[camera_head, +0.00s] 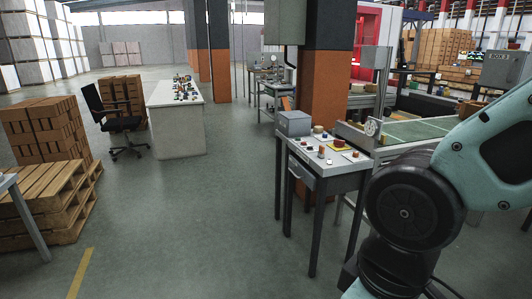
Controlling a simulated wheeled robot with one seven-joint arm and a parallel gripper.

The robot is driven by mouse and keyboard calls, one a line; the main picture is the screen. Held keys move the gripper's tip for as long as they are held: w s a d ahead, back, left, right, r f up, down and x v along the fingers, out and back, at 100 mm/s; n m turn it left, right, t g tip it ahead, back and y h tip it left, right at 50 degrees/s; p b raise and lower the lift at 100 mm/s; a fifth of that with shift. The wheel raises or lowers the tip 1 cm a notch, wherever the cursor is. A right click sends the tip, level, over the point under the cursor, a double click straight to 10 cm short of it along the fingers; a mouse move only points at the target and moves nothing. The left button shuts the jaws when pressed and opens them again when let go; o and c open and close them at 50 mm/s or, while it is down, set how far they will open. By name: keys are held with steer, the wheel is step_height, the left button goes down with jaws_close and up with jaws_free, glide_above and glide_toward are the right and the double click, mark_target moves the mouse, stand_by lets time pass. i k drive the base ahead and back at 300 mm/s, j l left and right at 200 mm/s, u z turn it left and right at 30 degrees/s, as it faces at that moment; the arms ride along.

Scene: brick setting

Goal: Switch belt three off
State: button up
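A green conveyor belt (412,130) runs to the right behind a grey table. A grey box (506,68) with a dark label stands at the upper right; its small lettering is hard to read. The grey table (330,172) carries a grey box (293,123) and several small red, yellow and dark items. A round dial (372,127) is at the table's right, by the belt's near end. I cannot tell which control belongs to belt three or what state it is in. My arm fills the lower right; my gripper is out of view.
An orange and dark pillar (323,85) stands behind the table. A white counter (176,130) with small items and a black office chair (114,120) are further left. Wooden pallets (52,205) and stacked brown boxes (45,130) line the left. The middle floor is clear.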

mark_target(337, 143)
steer(key=i+j+z, duration=0.1)
steer(key=i+z, duration=0.15)
steer(key=i, duration=0.25)
steer(key=i+j+z, duration=0.15)
steer(key=i+z, duration=0.15)
steer(key=i, duration=0.2)
steer(key=i+u, duration=0.35)
steer(key=i, duration=1.5)
